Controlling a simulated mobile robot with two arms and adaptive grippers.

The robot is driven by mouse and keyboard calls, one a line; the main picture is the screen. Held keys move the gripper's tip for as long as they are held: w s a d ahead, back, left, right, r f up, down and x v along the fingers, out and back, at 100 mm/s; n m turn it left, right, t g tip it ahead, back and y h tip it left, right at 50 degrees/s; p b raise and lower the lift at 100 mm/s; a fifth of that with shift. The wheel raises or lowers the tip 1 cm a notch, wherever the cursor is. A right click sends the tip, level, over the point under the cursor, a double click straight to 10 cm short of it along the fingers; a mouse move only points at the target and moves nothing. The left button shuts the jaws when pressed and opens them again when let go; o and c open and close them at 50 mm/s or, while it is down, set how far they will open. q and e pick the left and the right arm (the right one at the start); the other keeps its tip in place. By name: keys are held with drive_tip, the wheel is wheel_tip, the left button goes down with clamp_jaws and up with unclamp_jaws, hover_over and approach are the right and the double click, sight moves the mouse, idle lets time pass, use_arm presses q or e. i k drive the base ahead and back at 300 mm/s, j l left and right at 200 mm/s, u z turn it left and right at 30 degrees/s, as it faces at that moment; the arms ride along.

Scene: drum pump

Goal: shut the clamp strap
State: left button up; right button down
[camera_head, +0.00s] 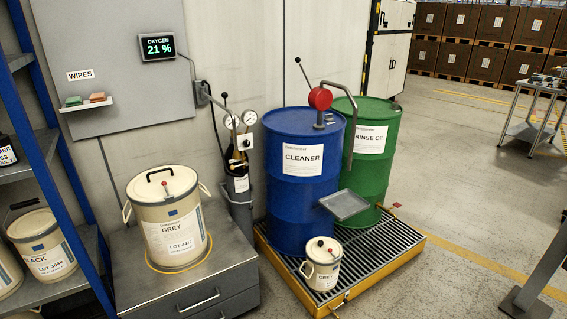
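No clamp strap can be made out with certainty. A dark holder (239,187) stands by the wall left of the blue drum, with black and yellowish parts at its top too small to tell apart. The blue CLEANER drum (292,215) stands upright on a grated pallet and carries a red hand pump (320,97) with a lever and a bent spout. A green RINSE OIL drum (375,150) stands behind it to the right. A cream GREY pail (170,222) with its lid on stands on a grey cabinet. Neither gripper is in view.
The yellow-edged pallet (404,258) also bears a small cream pail (321,264). A small tray (344,204) projects in front of the drums. A blue-framed shelf (45,140) stands left.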

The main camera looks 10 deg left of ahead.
sight(250, 207)
drive_tip(key=i+l+u, duration=0.1)
drive_tip(key=i+u, duration=0.35)
drive_tip(key=i, duration=0.15)
drive_tip(key=i+l+u, duration=0.4)
drive_tip(key=i, duration=0.15)
drive_tip(key=i+l+u, duration=0.45)
drive_tip(key=i+j, duration=0.1)
